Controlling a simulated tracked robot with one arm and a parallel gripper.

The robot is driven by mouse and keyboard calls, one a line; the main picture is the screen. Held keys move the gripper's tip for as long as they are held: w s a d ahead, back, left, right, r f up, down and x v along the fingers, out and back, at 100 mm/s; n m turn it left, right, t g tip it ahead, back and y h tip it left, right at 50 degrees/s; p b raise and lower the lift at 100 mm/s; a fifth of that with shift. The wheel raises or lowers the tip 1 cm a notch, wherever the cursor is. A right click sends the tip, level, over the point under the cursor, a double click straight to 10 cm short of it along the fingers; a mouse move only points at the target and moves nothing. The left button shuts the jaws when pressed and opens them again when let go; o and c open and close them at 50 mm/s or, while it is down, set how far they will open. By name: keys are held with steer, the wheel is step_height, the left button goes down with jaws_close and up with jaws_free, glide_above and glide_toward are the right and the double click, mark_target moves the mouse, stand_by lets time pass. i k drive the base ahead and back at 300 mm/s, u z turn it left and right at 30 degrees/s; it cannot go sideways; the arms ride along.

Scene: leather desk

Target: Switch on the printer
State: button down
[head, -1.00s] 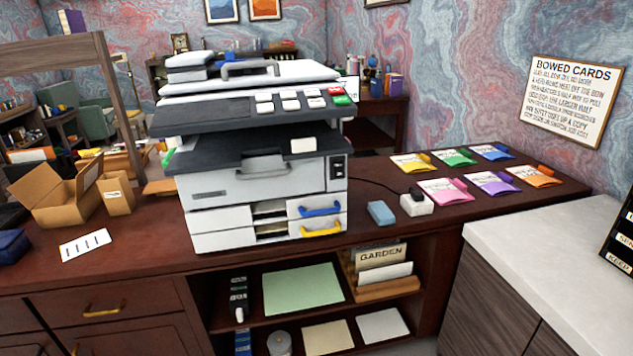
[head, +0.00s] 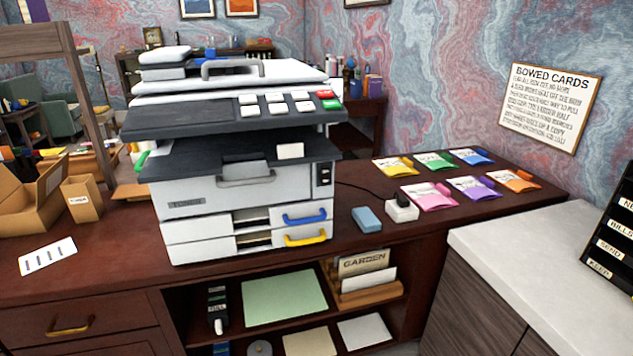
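The printer (head: 190,208) is a large white and dark grey machine on the wooden desk, left of the middle. Its sloped top panel has several white buttons, plus a red button (head: 324,93) and a green button (head: 331,104) at the right end. A black switch plate (head: 324,174) sits on the right of its front face; its position is too small to tell. Two drawers below have a blue handle (head: 304,217) and a yellow handle (head: 306,238). A black cable runs right to a white socket block (head: 402,210) holding a black plug. My gripper is not in view.
A blue block (head: 367,219) lies between printer and socket block. Several coloured packets (head: 429,196) lie at the right. Open cardboard boxes (head: 33,200) and a marked white card (head: 47,256) are at the left. A pale counter (head: 540,235) stands in the right foreground.

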mark_target(324, 171)
steer(key=i, duration=0.85)
steer(key=z, duration=0.05)
